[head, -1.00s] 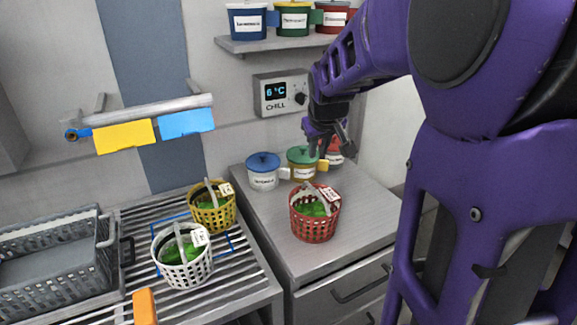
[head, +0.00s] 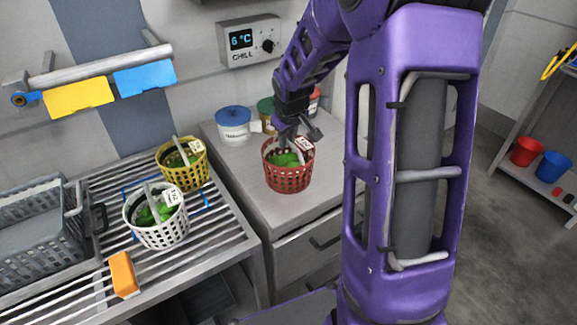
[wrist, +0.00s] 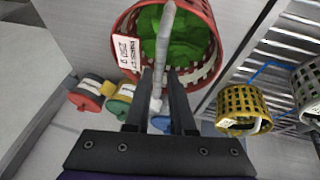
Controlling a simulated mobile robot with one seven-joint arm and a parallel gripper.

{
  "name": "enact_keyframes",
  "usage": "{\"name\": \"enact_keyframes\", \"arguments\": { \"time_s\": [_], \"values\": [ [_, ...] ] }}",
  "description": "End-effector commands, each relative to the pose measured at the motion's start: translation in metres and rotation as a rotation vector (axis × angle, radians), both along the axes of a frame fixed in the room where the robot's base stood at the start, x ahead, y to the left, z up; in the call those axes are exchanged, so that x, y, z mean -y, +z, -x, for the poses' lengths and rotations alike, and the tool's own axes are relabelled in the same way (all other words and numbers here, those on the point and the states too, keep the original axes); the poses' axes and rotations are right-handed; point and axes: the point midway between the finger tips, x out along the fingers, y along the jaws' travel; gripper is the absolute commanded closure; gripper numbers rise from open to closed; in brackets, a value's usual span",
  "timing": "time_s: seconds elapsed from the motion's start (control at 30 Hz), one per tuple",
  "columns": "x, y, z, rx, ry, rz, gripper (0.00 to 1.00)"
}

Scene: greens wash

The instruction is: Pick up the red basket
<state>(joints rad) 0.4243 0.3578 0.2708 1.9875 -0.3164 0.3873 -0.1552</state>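The red basket (head: 288,178) stands upright on the grey counter, with green leaves in it, a grey handle arching over it and a white tag. My gripper (head: 299,135) is just above the basket's top, at the handle. In the wrist view the red basket (wrist: 205,70) is straight ahead, and its handle (wrist: 164,40) runs down between my two fingertips (wrist: 161,75). The fingers look apart, with the handle between them. I cannot tell whether either finger touches it.
A white basket (head: 160,230) and a yellow basket (head: 184,172) stand on the slatted rack to the left. An orange block (head: 123,273) lies in front. Lidded tubs, one with a blue lid (head: 233,116), stand behind the red basket. A grey crate (head: 35,245) is far left.

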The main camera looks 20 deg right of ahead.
Motion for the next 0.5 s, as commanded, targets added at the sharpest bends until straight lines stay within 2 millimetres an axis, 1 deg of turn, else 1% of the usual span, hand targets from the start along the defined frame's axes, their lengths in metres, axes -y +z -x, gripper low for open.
{"name": "enact_keyframes", "arguments": {
  "time_s": [0.3, 0.4, 0.5],
  "values": [
    [0.006, -0.039, -0.017, -0.002, 0.001, -0.001, 0.78],
    [0.007, -0.046, -0.020, -0.001, -0.001, -0.001, 0.78],
    [0.007, -0.047, -0.021, 0.000, -0.001, 0.000, 0.78]
  ]
}}
